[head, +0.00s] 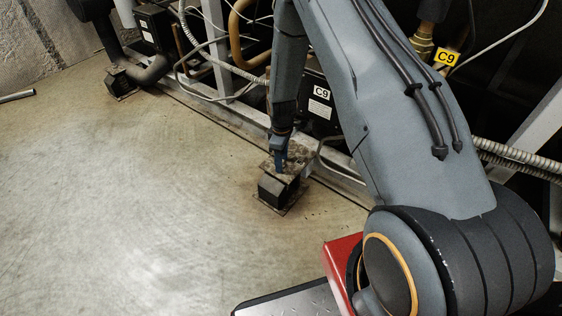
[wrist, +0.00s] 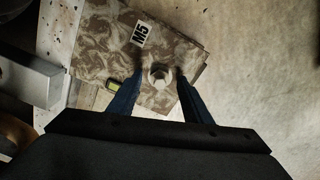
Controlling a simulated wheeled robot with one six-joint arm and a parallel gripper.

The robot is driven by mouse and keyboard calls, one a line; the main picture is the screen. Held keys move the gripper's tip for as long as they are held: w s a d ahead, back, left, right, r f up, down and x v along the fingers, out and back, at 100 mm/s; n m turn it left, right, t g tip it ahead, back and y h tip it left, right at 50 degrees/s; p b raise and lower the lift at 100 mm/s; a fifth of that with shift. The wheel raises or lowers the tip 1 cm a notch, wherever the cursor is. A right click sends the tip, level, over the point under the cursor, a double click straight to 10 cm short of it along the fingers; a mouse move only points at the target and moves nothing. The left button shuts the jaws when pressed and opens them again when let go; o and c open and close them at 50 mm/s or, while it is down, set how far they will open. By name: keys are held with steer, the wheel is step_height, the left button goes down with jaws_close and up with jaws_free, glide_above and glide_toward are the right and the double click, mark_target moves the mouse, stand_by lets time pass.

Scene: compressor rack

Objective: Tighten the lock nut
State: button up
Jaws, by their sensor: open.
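The lock nut (wrist: 160,75) is a pale nut on a worn, mottled plate (wrist: 105,50) with an M5 label, in the wrist view. My gripper (wrist: 159,82) is open, with one blue finger on each side of the nut. The left finger looks a little farther from it than the right; I cannot tell whether either touches. In the head view my gripper (head: 281,160) points down at the top of a dark mount block (head: 276,191) on the floor, and the nut is hidden there.
A metal frame rail (head: 340,178) runs behind the mount, with a black C9 box (head: 318,105) and hoses above it. A small yellow-green item (wrist: 113,85) lies by the plate's left edge.

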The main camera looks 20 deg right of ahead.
steer(key=shift+c, duration=0.3)
steer(key=c, duration=1)
steer(key=shift+s, duration=0.1)
steer(key=m+p, duration=0.2)
steer(key=m, duration=0.2)
steer(key=shift+p, duration=0.35)
steer(key=m+p, duration=0.2)
steer(key=m, duration=0.3)
steer(key=shift+s+m, duration=0.1)
steer(key=shift+m, duration=0.2)
steer(key=m+p, duration=0.1)
steer(key=m, duration=0.3)
steer(key=m+p, duration=0.1)
steer(key=m, duration=0.4)
steer(key=shift+f, duration=0.1)
